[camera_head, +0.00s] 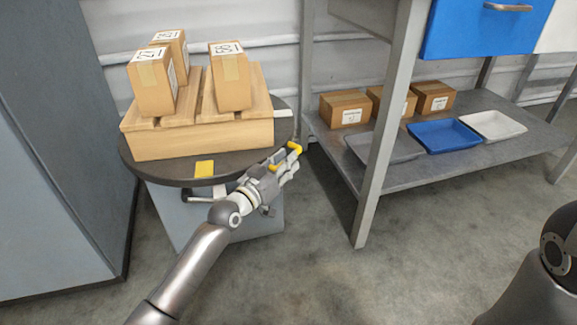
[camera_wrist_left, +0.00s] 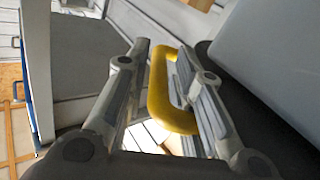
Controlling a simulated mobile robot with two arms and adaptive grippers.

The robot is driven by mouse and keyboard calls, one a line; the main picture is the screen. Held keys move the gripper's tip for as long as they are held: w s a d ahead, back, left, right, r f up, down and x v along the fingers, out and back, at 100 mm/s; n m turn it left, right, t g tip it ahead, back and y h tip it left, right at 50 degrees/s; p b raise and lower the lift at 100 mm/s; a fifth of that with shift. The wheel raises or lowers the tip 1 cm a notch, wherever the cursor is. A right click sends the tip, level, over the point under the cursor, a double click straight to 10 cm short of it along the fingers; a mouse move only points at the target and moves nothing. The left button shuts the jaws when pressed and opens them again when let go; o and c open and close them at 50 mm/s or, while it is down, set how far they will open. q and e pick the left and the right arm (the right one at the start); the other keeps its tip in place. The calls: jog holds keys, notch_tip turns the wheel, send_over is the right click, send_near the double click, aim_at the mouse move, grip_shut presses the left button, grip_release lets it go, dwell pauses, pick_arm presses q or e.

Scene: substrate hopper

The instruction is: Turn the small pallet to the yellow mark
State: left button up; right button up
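The small wooden pallet (camera_head: 205,138) sits on a dark round turntable (camera_head: 128,160) and carries several cardboard boxes. A yellow mark (camera_head: 204,169) lies on the turntable's near rim, in front of the pallet. A yellow handle (camera_head: 294,147) shows at the turntable's right side. My left gripper (camera_head: 287,162) is at this handle. In the left wrist view the yellow handle (camera_wrist_left: 158,95) is a loop between the open fingers. One finger reaches along or into the loop; a gap shows beside the other finger. My right gripper is not in view.
A metal shelf (camera_head: 405,172) at the right holds boxes (camera_head: 345,109) and a blue tray (camera_head: 443,136); its front leg (camera_head: 375,170) stands near the turntable. A grey cabinet (camera_head: 60,130) stands close on the left. White marks (camera_head: 284,113) also show on the rim. Floor in front is clear.

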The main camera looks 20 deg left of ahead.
pick_arm(q)
jog(key=shift+w+d, duration=0.25)
jog(key=shift+w, duration=0.45)
grip_shut()
